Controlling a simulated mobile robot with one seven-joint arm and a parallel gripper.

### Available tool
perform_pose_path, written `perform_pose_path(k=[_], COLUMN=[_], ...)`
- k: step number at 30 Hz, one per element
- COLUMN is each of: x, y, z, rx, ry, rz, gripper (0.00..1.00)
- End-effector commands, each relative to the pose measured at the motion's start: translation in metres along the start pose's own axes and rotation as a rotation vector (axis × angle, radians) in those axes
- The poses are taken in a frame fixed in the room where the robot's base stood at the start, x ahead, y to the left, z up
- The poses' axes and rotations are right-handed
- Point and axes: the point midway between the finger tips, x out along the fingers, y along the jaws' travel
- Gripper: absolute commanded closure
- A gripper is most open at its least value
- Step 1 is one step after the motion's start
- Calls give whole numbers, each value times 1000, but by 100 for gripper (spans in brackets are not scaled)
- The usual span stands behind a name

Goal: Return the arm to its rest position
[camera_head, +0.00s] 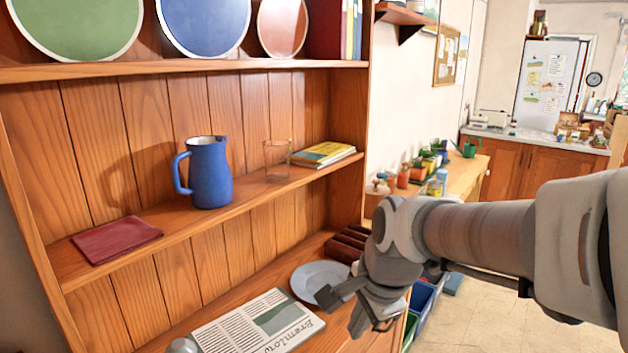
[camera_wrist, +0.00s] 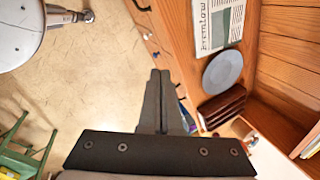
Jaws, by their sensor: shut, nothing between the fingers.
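My arm comes in from the right side of the head view, and my gripper (camera_head: 330,297) hangs at its end in front of the shelf unit's lowest visible board. In the wrist view my gripper (camera_wrist: 160,73) has its two dark fingers together, with nothing between them. Pale floor lies beyond the fingertips, with the wooden shelf unit (camera_wrist: 180,45) to their right. The fingers look clear of the shelf, though the exact gap is hard to judge.
A newspaper (camera_head: 258,325), a grey plate (camera_head: 319,280) and a brown rack (camera_head: 346,245) occupy the low board. Above are a blue jug (camera_head: 208,172), glass (camera_head: 277,160), books (camera_head: 323,154) and red cloth (camera_head: 117,239). A green stool (camera_wrist: 22,150) stands on open floor.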

Motion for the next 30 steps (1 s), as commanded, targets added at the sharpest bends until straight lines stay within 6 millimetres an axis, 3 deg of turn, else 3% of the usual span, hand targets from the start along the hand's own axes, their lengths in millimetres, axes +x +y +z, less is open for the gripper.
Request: perform_pose_path(k=[1,6,15,21,30], x=[-15,-50,-88,-96,-96], y=[9,41,96,114,116], z=[-3,-10,-16,-17,-17], rx=[-90,-441,-991,-1168,-1195], ry=[17,80,202,239,242], rz=[-15,-37,-11,17,22], gripper=[100,100,100,100,100])
